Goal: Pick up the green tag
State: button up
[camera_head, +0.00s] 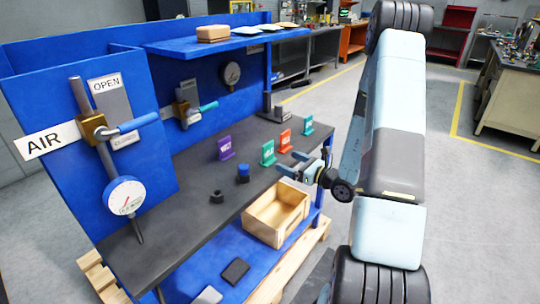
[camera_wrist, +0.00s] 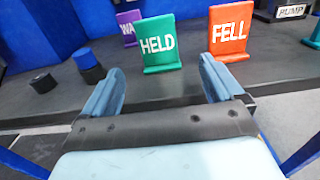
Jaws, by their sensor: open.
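A green tag marked HELD (camera_head: 267,153) stands upright on the dark bench top. It also shows in the wrist view (camera_wrist: 158,32), at the top centre, facing me. My gripper (camera_head: 291,163) is open and empty at the bench's front edge, to the right of the green tag. In the wrist view my gripper (camera_wrist: 160,72) has its two fingers spread, with the green tag beyond and between them, apart from both. A second, more teal tag (camera_head: 308,125) stands farther back; only part of it (camera_wrist: 314,38) shows at the wrist view's right edge.
An orange tag marked FELL (camera_head: 285,141) stands close right of the green tag, a purple tag (camera_head: 225,148) to its left. A blue-topped knob (camera_head: 243,173) and a black knob (camera_head: 216,197) are nearer. An open wooden box (camera_head: 277,213) sits below the front edge.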

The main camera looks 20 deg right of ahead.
aim_at(269, 152)
jog(key=x, duration=0.5)
jog(key=shift+r+x, duration=0.15)
jog(key=shift+x, duration=1.15)
jog(key=shift+r+x, duration=0.2)
jog(key=shift+x, duration=1.1)
jog(key=shift+s, duration=0.1)
jog(key=c, duration=1)
